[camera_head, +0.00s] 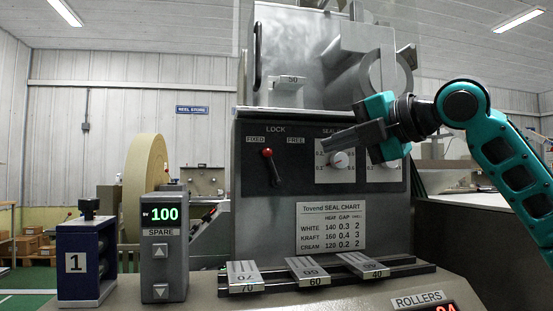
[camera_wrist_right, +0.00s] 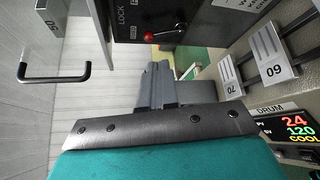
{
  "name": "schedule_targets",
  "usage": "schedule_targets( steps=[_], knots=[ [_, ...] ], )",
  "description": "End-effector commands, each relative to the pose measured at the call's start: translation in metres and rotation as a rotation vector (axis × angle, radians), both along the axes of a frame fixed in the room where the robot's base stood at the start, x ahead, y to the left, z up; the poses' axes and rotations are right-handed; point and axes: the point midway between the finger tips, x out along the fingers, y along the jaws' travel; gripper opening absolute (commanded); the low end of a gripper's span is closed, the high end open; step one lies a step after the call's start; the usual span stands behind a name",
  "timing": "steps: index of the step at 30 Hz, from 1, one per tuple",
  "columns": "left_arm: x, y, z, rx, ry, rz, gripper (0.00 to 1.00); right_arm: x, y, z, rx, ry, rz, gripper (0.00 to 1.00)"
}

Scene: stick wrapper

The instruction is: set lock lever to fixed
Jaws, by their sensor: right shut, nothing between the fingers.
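The lock lever (camera_head: 273,168) is a black handle with a red ball knob (camera_head: 267,152) at its upper end. It stands on the dark panel under the word LOCK, between the FIXED label (camera_head: 256,139) at left and the FREE label (camera_head: 296,140) at right. The knob end leans a little left of the lower end. My right gripper (camera_head: 325,144) is shut and empty, pointing left, to the right of the lever and apart from it in the picture. In the right wrist view the shut fingers (camera_wrist_right: 155,85) show below the red knob (camera_wrist_right: 149,37). My left gripper is not in view.
Dials (camera_head: 339,159) sit behind my right gripper on the panel. A seal chart (camera_head: 331,228) is below. Numbered blocks (camera_head: 243,275) lie on a rail in front. A SPARE display box (camera_head: 163,245) and a blue box (camera_head: 86,262) stand at left. A black handle (camera_wrist_right: 83,72) juts out above.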

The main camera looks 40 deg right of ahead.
Motion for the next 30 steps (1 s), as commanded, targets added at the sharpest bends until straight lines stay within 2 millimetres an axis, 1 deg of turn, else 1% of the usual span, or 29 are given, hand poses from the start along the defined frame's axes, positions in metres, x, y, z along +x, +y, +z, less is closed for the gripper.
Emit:
schedule_targets(
  steps=[5,9,12,15,21,30],
  knots=[
    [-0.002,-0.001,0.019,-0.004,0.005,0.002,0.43,0.033,0.002,-0.003,0.0,0.009,0.0,0.0],
    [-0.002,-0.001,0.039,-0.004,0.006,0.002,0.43,0.062,0.004,-0.007,0.0,0.009,0.0,0.0],
    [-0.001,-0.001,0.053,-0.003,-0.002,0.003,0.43,0.077,0.004,-0.01,0.0,0.006,0.0,0.0],
    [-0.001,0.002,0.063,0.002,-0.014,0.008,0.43,0.091,0.005,-0.013,0.0,0.008,0.002,0.0],
    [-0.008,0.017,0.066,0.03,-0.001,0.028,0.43,0.111,0.006,-0.017,0.001,0.004,0.002,0.0],
    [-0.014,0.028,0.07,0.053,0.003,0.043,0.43,0.125,0.007,-0.023,0.001,0.0,0.001,0.0]
  ],
)
